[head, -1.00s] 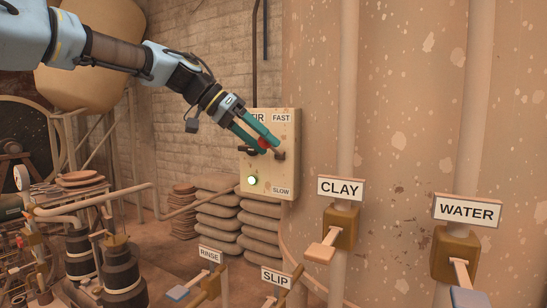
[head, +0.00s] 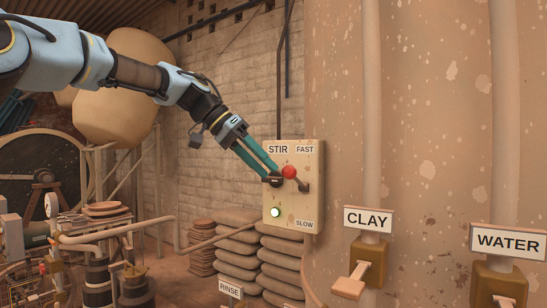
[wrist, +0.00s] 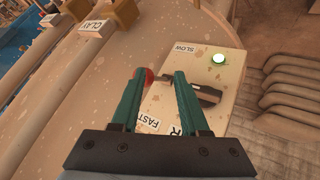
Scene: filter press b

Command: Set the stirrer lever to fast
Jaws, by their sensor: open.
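The stirrer box (head: 284,209) is a cream panel marked STIR and FAST at the top and SLOW at the bottom. Its lever has a red ball (head: 289,172) on an arm from a dark pivot (head: 304,187) at the panel's right. The ball appears nearer FAST than SLOW in the picture. My gripper (head: 272,174) is open, its teal fingers just left of the ball in the head view. In the wrist view the ball (wrist: 148,74) shows by the left fingertip, partly hidden behind it. I cannot tell whether they touch.
A black handle (wrist: 205,93) sits on the panel near the right finger. A green lamp (head: 275,212) glows at lower left. CLAY (head: 367,219) and WATER (head: 508,240) valves stand on pipes to the right. Stacked sacks (head: 235,245) lie below.

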